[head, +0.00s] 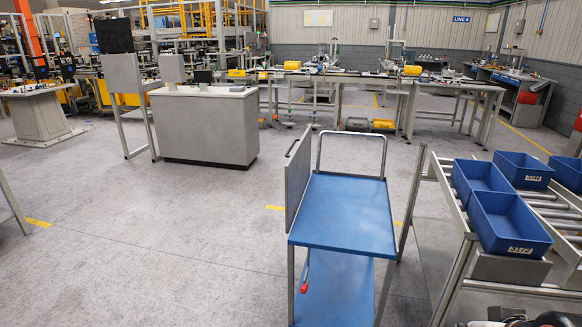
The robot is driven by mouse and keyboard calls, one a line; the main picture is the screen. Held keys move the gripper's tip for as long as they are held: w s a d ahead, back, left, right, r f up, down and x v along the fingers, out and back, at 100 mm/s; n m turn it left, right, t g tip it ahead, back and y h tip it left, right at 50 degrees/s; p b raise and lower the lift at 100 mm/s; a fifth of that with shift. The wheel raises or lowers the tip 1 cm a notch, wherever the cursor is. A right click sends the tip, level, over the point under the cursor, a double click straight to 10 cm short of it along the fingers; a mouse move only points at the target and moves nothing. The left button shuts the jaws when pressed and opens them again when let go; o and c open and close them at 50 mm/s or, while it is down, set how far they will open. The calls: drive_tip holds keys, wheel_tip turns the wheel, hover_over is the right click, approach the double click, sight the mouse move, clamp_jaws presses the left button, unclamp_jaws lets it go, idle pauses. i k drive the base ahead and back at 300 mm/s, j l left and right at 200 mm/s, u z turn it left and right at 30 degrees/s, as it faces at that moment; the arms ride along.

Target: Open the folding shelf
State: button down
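A cart with a blue top (345,212) and a blue lower deck (335,288) stands in the middle foreground of the head view. A grey flat panel (298,178), which looks like the folding shelf, stands upright along the cart's left edge, rising above the blue top. A small handle (292,148) shows on its upper outer side. A lever with a red tip (304,287) hangs below the top on the left. My gripper's fingers do not show; only dark parts, perhaps of my arm, show at the bottom right edge.
A grey roller rack (460,262) with several blue bins (508,223) stands close to the cart's right. A tubular push handle (352,135) rises at the cart's far end. A grey cabinet (205,125) stands farther back left. The floor left of the cart is clear.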

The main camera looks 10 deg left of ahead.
sight(297, 169)
drive_tip(key=i+j, duration=0.1)
drive_tip(key=j, duration=0.35)
drive_tip(key=i+j, duration=0.15)
drive_tip(key=j, duration=0.3)
drive_tip(key=i+j, duration=0.1)
drive_tip(key=j, duration=0.35)
drive_tip(key=i+j, duration=0.15)
drive_tip(key=j, duration=0.3)
drive_tip(key=i+j, duration=0.1)
drive_tip(key=j, duration=0.35)
